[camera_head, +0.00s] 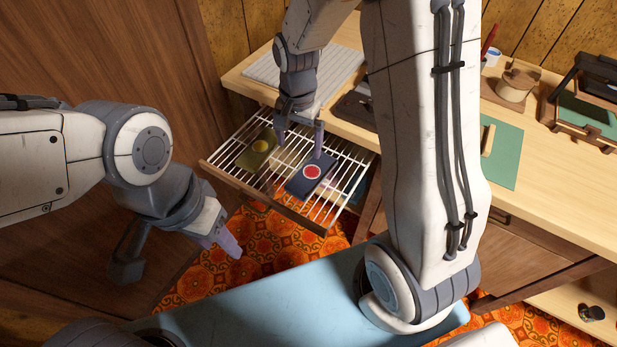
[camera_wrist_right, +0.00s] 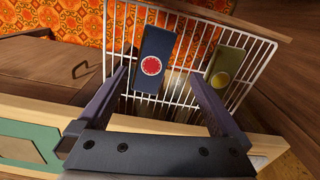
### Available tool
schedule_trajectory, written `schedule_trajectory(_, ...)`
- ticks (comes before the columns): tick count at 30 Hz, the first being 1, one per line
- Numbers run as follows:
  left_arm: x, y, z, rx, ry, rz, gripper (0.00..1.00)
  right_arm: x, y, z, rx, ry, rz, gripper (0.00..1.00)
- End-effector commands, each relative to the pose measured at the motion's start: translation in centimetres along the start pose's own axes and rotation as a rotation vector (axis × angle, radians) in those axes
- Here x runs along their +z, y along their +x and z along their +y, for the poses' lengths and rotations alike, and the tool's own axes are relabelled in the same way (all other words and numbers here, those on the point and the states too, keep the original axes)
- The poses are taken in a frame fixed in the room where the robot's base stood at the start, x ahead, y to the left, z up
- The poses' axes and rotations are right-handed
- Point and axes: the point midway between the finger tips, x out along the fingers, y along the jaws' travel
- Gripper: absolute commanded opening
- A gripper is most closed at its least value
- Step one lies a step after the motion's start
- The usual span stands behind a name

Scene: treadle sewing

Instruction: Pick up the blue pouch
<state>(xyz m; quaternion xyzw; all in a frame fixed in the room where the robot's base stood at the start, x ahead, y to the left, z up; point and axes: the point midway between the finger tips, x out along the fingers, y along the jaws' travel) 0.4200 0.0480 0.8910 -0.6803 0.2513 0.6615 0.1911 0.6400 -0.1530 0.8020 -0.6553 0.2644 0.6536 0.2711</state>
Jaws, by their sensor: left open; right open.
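The blue pouch (camera_head: 312,175), dark blue with a red round emblem, lies on a white wire rack in a pulled-out drawer. In the right wrist view the blue pouch (camera_wrist_right: 155,50) lies ahead of the fingers, nearer the left one. An olive pouch (camera_head: 257,149) with a yellow emblem lies beside it and shows in the right wrist view (camera_wrist_right: 226,74). My right gripper (camera_head: 300,136) is open and empty above the rack, near the blue pouch. My left gripper (camera_head: 182,256) is open and empty, lower left, away from the drawer.
The white wire rack (camera_head: 225,161) has open gaps. A wooden worktop (camera_head: 541,205) stands behind and right, holding a green mat (camera_head: 506,160), a spool (camera_head: 516,84) and a wooden frame (camera_head: 580,125). Patterned carpet (camera_head: 215,270) covers the floor below. A wooden wall panel stands left.

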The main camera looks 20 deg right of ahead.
Motion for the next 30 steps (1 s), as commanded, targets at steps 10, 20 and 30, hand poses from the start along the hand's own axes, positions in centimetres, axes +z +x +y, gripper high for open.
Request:
schedule_trajectory(10,0.1,2.6,-0.2,0.000,0.000,0.001,0.50,-3.9,7.4,1.3,0.013,0.211,0.000,1.00)
schedule_trajectory(20,0.1,3.2,-0.2,0.000,0.000,0.001,0.50,-4.0,10.5,1.4,0.012,0.208,0.000,1.00)
schedule_trajectory(30,0.2,4.0,-0.3,0.000,0.000,0.001,0.50,-4.2,14.7,1.6,0.011,0.207,0.001,1.00)
